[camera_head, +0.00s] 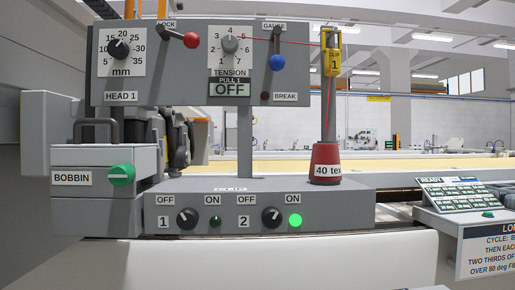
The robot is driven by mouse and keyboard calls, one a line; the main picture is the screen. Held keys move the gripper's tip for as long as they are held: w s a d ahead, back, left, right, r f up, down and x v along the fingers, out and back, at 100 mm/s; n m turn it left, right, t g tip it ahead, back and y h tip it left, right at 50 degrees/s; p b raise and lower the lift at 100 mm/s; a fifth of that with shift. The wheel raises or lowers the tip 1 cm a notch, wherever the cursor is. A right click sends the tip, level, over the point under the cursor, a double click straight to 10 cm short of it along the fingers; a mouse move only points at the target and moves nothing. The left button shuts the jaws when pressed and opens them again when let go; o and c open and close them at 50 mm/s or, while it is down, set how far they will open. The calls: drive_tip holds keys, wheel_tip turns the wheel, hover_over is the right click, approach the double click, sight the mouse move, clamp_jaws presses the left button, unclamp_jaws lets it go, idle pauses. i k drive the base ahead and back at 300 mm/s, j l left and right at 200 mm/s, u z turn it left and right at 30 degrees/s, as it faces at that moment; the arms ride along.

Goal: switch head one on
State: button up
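The lower grey control box (340,205) carries two black rotary switches, each between OFF and ON labels. Switch 1 (187,218) is at the left, and the small lamp (214,218) beside it is dark green and unlit. Switch 2 (271,217) is to its right, with a brightly lit green lamp (295,220). The upper panel (180,75) is labelled HEAD 1 and has a green OFF sign (230,90) under the tension dial (229,45). No gripper can be made out in this view.
The panel also has a red-knobbed lock lever (191,40), a blue-knobbed gauge lever (278,62) and an mm dial (119,48). A bobbin box (75,178) stands left. A red thread cone (325,160) sits on the control box. A sign board (487,250) stands right.

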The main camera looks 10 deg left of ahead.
sight(188, 219)
drive_tip(key=u, duration=1.45)
